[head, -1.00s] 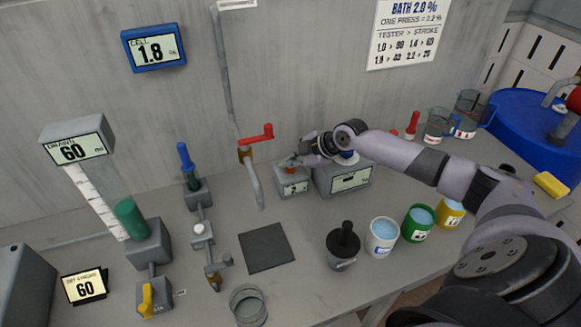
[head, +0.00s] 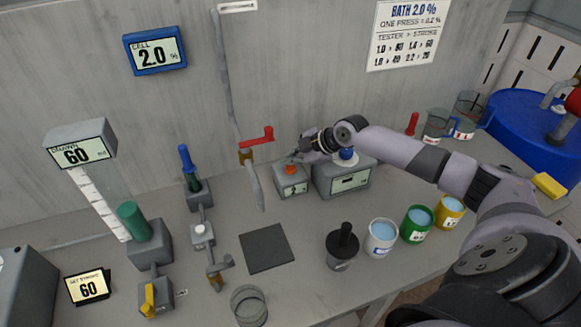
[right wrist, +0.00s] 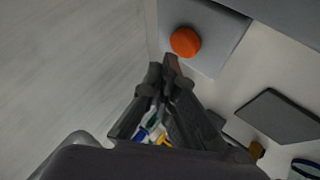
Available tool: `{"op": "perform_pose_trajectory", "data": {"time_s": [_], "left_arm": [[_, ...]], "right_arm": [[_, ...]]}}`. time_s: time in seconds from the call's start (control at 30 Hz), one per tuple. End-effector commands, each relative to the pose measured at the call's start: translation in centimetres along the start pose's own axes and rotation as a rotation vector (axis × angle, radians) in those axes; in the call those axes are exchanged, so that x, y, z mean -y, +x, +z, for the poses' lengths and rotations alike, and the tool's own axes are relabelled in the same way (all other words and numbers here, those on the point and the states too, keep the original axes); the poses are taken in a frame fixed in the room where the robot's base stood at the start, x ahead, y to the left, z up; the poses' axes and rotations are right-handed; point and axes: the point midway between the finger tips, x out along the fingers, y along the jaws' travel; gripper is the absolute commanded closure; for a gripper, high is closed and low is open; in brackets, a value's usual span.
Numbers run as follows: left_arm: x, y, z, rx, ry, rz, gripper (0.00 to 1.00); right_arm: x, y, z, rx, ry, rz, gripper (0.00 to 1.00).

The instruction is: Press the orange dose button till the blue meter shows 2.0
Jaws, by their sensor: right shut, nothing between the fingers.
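The blue meter (head: 155,50) on the wall reads 2.0 %. The orange dose button (head: 290,169) sits on top of a small grey box (head: 291,186) at the back of the bench. My right gripper (head: 298,158) is shut and empty, just above and beside the button. My left gripper is not in view.
A larger grey box with a display (head: 347,182) stands right of the button box. A red-handled tap (head: 262,137) is to its left. White (head: 381,238), green (head: 416,224) and yellow (head: 449,211) cups stand in front. A dark mat (head: 266,249) lies on the bench.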

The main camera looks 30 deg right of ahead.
Motion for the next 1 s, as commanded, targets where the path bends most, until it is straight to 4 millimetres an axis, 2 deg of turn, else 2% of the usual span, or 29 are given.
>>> {"op": "perform_pose_trajectory", "data": {"time_s": [0.57,1.0], "left_arm": [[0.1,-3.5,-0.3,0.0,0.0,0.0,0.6],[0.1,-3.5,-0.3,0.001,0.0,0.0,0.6]], "right_arm": [[-2.5,-3.4,-2.5,-0.001,0.0,0.002,1.0],[-2.6,-3.5,-2.5,0.0,0.0,0.0,1.0]]}}
